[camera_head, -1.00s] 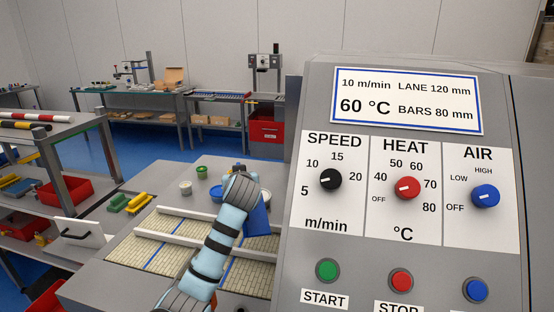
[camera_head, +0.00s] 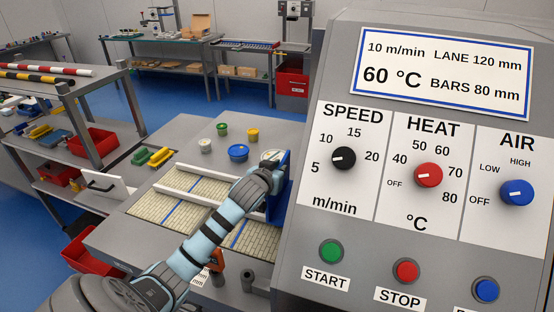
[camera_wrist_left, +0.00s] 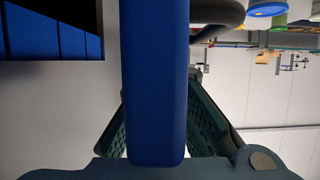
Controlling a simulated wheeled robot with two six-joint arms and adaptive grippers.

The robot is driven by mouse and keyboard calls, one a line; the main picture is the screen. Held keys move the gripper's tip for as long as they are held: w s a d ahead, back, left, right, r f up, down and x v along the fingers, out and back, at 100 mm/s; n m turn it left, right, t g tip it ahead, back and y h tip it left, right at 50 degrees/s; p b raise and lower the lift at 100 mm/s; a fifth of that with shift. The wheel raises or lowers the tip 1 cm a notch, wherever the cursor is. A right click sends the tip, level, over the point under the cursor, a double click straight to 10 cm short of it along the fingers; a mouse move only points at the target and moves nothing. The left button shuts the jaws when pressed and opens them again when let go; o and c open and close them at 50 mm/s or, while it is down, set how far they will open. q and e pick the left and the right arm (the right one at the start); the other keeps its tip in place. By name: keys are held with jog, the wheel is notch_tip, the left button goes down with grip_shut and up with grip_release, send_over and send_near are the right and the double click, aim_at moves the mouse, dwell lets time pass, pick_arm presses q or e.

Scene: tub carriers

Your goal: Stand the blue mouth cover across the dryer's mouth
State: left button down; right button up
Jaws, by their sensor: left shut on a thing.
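The blue mouth cover (camera_head: 284,178) is held upright at the left edge of the dryer (camera_head: 310,150), partly hidden by my left wrist. In the left wrist view the cover (camera_wrist_left: 153,70) is a blue bar running down between the fingers. My left gripper (camera_head: 268,182) is shut on it; its fingers (camera_wrist_left: 158,125) show on both sides of the bar in the wrist view. A dark opening with blue panels (camera_wrist_left: 48,35) shows at that view's upper left, apart from the cover; it may be the dryer's mouth. The mouth is hidden in the head view. My right gripper is out of view.
The belt (camera_head: 180,205) with white rails (camera_head: 215,187) leads toward the dryer. Several small tubs, including a blue one (camera_head: 238,152), stand behind it. The control panel (camera_head: 420,170) fills the right side. An orange-handled tool (camera_head: 218,262) is near the front.

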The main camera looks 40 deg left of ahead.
pick_arm(q)
jog(key=shift+w+f, duration=0.1)
jog(key=shift+f, duration=0.25)
jog(key=shift+s+r, duration=0.2)
jog(key=shift+s, duration=0.4)
jog(key=shift+w+f, duration=0.25)
jog(key=shift+f, duration=0.3)
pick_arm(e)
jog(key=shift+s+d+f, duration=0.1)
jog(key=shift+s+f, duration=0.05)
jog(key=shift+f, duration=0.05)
pick_arm(q)
jog(key=shift+s+f+b, duration=0.1)
jog(key=shift+b, duration=0.2)
jog(key=c, duration=1.6)
grip_release()
